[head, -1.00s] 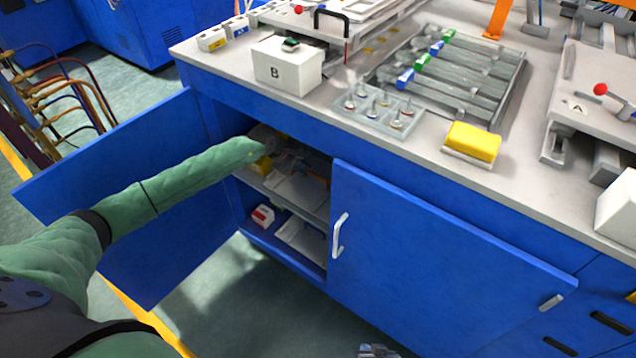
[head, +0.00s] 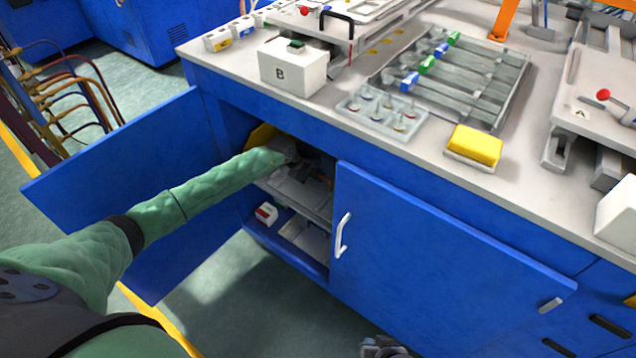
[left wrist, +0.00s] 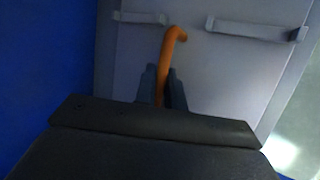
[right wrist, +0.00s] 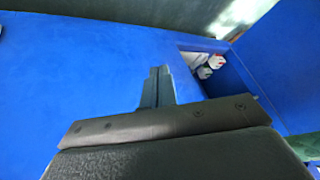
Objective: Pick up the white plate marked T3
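No plate with a readable T3 mark shows in any view. Pale flat tray-like pieces (head: 300,194) lie on the upper shelf of the open blue cabinet, partly hidden by my left arm. My left gripper (head: 290,150) reaches into the cabinet and is hard to make out in the head view. In the left wrist view its fingers (left wrist: 162,88) are close around an orange hooked rod (left wrist: 172,45), over a grey panel (left wrist: 205,55). My right gripper (head: 384,348) is at the bottom edge of the head view. Its fingers (right wrist: 157,86) are together and empty in the right wrist view.
A small red and white box (head: 266,214) sits on the lower shelf. The bench top holds a white box marked B (head: 292,70) and a yellow block (head: 474,146).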

